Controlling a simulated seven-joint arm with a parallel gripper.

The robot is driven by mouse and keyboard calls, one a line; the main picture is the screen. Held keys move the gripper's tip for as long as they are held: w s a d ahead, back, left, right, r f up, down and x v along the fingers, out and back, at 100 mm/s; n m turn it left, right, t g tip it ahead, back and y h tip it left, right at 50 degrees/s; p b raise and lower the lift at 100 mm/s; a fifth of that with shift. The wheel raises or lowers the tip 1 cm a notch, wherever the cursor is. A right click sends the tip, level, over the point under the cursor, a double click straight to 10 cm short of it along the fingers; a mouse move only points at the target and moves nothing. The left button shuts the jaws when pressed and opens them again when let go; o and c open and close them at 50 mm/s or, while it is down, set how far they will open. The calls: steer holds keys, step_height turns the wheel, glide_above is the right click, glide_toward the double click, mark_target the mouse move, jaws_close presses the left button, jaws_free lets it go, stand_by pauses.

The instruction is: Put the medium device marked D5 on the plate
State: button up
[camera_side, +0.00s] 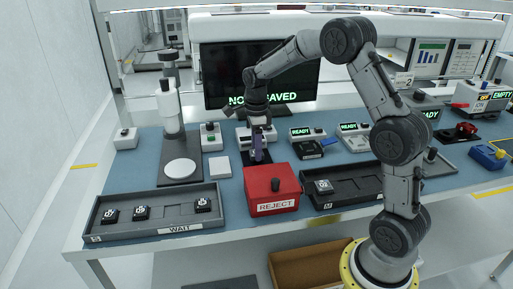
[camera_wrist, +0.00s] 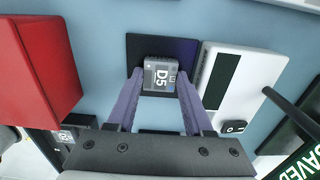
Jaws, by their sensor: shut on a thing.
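The D5 device (camera_wrist: 160,75) is a small grey block with a white D5 label. In the wrist view it is between the purple fingertips of my gripper (camera_wrist: 160,82), which is shut on it. Behind it in that view is a dark square plate (camera_wrist: 136,45); I cannot tell whether the device touches it or is just above. In the side view my gripper (camera_side: 258,155) points down behind the red box, and its fingers hide the device.
A red REJECT box (camera_side: 270,190) stands close in front. A white switch box (camera_wrist: 207,105) is close beside the dark plate. The WAIT tray (camera_side: 160,230) holds several devices; another tray (camera_side: 350,199) holds one. A round white disc (camera_side: 180,169) is at left.

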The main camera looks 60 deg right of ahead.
steer(key=o, duration=1.3)
steer(key=shift+f, duration=0.15)
steer(key=shift+c, duration=0.2)
step_height(320, 180, up, 12)
steer(key=s+a+r+n+t, duration=0.1)
steer(key=s+a+r+n, duration=0.3)
steer(key=s+a+n, duration=0.1)
steer(key=s+a+f+n+t, duration=0.1)
steer(key=s+a+n, duration=0.3)
steer(key=s+n, duration=0.6)
steer(key=s+a+f+n+t, duration=0.2)
steer(key=s+a+n, duration=0.3)
steer(key=s+n, duration=0.6)
steer(key=shift+n+t, duration=0.5)
steer(key=shift+t, duration=0.3)
